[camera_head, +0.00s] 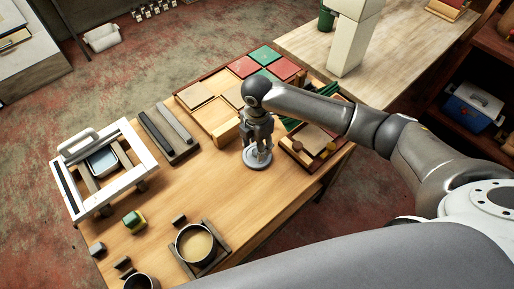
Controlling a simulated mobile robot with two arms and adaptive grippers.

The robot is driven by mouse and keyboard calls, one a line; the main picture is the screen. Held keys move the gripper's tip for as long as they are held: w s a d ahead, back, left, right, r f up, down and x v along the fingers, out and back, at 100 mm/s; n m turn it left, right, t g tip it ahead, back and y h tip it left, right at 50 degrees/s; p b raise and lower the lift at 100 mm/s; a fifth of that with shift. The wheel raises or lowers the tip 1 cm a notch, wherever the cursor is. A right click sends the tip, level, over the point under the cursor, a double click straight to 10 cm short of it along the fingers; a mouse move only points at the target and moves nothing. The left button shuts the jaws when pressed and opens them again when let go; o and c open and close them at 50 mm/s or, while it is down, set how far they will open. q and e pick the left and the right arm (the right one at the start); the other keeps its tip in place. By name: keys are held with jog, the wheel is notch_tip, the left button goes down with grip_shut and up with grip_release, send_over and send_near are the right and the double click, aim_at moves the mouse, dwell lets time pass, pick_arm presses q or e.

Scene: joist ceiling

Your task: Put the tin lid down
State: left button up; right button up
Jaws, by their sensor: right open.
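The tin lid (256,167), a round light-grey disc, lies on the wooden table (225,190) near its middle, left of a small tray. My right gripper (259,153) points down right over the lid, its fingers open. The fingers hide part of the lid, and I cannot tell whether they touch it. An open round tin (196,244) with a tan inside sits in a dark square holder (222,256) at the near side. My left gripper is not in view.
A white frame stand (152,166) and a dark grooved block (183,153) stand to the left. Flat red, green and wooden panels fill the back. A small tray (290,149) is close on the right.

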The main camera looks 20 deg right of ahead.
notch_tip(320, 180, up, 10)
jog(key=shift+b, duration=0.3)
jog(key=shift+s+f, duration=0.1)
dwell(0.4)
